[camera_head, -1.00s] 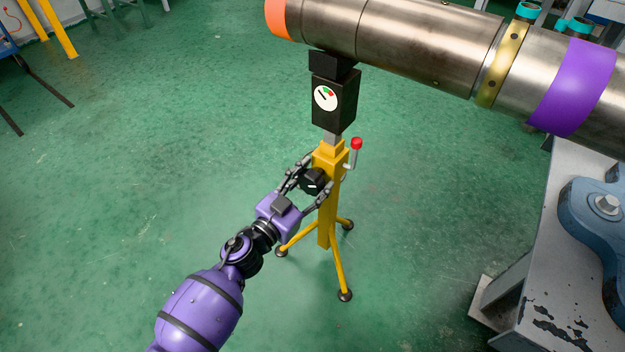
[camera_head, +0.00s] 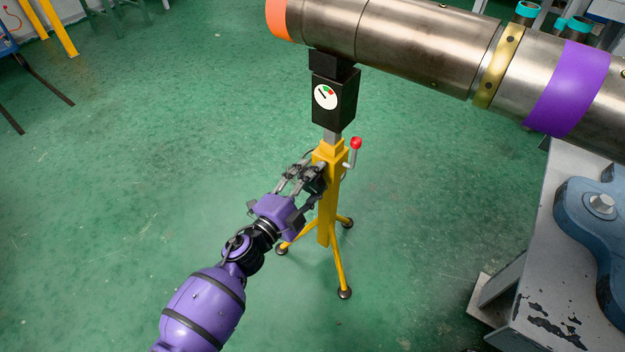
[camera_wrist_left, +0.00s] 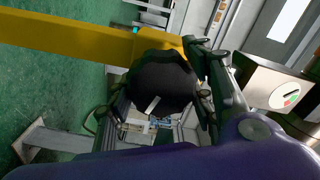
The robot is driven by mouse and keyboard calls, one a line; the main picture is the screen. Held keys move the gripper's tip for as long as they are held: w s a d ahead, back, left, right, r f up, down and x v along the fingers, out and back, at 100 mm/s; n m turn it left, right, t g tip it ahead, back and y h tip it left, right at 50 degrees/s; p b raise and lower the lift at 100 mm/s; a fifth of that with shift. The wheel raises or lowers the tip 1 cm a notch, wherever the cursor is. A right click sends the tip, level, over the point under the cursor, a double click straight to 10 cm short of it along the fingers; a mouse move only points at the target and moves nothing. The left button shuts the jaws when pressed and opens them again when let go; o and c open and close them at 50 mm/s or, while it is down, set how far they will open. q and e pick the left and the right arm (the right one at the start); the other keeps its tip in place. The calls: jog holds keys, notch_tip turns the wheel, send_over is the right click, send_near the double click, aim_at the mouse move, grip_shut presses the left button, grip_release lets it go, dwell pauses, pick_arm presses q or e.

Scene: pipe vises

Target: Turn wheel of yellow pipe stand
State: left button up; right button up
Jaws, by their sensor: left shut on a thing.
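The yellow pipe stand (camera_head: 328,215) stands upright on its splayed legs under the end of a large steel pipe. Its wheel is a black knob on the side of the post. In the left wrist view the wheel (camera_wrist_left: 163,84) shows large, with a white mark on its face, between my fingers. My left gripper (camera_head: 307,180) is shut on the wheel, and its fingers hide most of it in the head view. A red-tipped crank (camera_head: 356,144) sticks out on the post's other side. My right gripper is in neither view.
The steel pipe (camera_head: 420,40) with an orange end and a purple band rests above the stand. A black gauge box (camera_head: 335,95) sits on top of the post. A grey bench with a blue vise (camera_head: 597,215) is at the right. Green floor around the stand is clear.

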pick_arm(q)
jog(key=m, duration=0.5)
jog(key=shift+s+d+f+m+b, duration=0.1)
jog(key=shift+d+f+m+b, duration=0.05)
jog(key=shift+f+m+b, duration=0.15)
jog(key=shift+m+b, duration=0.5)
jog(key=shift+m, duration=1.8)
jog(key=o, duration=1.2)
jog(key=shift+c, duration=0.2)
jog(key=shift+r, duration=0.1)
jog(key=shift+a, duration=0.3)
jog(key=v, duration=1.1)
jog(key=shift+s+a, duration=0.15)
jog(key=shift+s, duration=0.15)
